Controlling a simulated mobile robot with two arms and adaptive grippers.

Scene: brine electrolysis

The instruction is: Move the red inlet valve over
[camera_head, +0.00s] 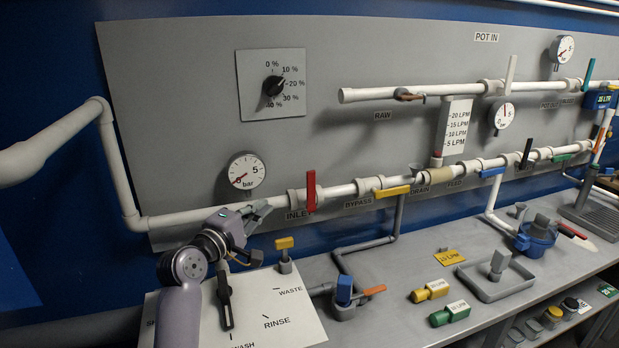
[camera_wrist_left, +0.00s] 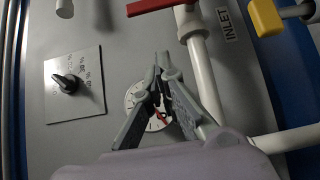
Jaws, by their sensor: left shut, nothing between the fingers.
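The red inlet valve (camera_head: 311,191) has an upright lever on the lower white pipe, above the INLET label (camera_head: 296,215). In the left wrist view its red lever (camera_wrist_left: 158,5) is at the top edge, partly cut off. My left gripper (camera_head: 264,209) is left of the valve and slightly lower, apart from it, near the pipe. In the left wrist view the gripper (camera_wrist_left: 162,66) is shut and empty, its fingertips pointing up below the lever. My right gripper is not in view.
A pressure gauge (camera_head: 246,171) is above my left gripper. The yellow bypass lever (camera_head: 392,191) is to the right on the same pipe. Below are a selector panel (camera_head: 290,310) and a small yellow-topped valve (camera_head: 285,243). The grey bench (camera_head: 385,320) holds several loose parts.

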